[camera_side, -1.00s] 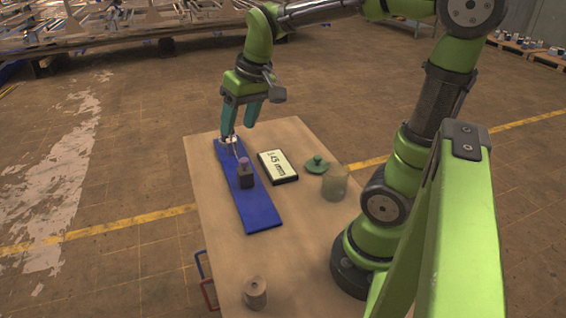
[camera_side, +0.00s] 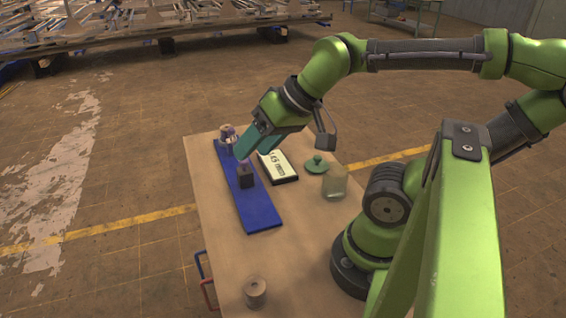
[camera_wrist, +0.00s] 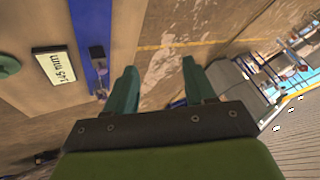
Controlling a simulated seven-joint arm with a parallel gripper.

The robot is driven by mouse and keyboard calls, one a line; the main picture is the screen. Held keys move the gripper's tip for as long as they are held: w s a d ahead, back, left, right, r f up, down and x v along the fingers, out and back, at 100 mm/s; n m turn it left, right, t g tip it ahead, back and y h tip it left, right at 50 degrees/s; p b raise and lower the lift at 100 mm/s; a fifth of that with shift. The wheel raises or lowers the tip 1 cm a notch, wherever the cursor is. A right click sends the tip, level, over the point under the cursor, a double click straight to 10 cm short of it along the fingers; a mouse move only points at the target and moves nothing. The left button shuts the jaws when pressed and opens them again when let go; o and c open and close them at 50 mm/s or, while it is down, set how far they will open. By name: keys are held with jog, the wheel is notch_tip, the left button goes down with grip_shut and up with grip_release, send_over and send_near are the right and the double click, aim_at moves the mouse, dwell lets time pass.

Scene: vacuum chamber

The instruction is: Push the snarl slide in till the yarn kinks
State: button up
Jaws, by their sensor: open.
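A long blue board (camera_side: 259,213) lies on the table, and it also shows in the wrist view (camera_wrist: 90,16). A dark block (camera_side: 245,177) stands partway along it; I take it for the snarl slide, and it also shows in the wrist view (camera_wrist: 97,53). A pale spool-like fitting (camera_side: 226,133) stands at the board's far end. The yarn is too small to make out. My gripper (camera_side: 251,150) is tilted, with its teal fingers spread and empty near the block and the far fitting. In the wrist view the fingers (camera_wrist: 160,67) are apart, right of the board.
A display (camera_side: 278,166), its reading ending in "45 mm", lies right of the board. A green lidded piece (camera_side: 317,166) and a see-through jar (camera_side: 334,182) stand farther right. A tan spool (camera_side: 255,292) stands near the front. The table (camera_side: 290,250) has bare room between.

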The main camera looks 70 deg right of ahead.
jog(key=n+g+h, duration=0.2)
jog(key=g, duration=0.5)
send_over(245, 172)
jog(key=f, duration=0.1)
jog(key=shift+n, duration=1)
jog(key=f, duration=1.5)
jog(key=shift+w+d+f, duration=0.25)
jog(key=shift+d, duration=0.1)
grip_shut()
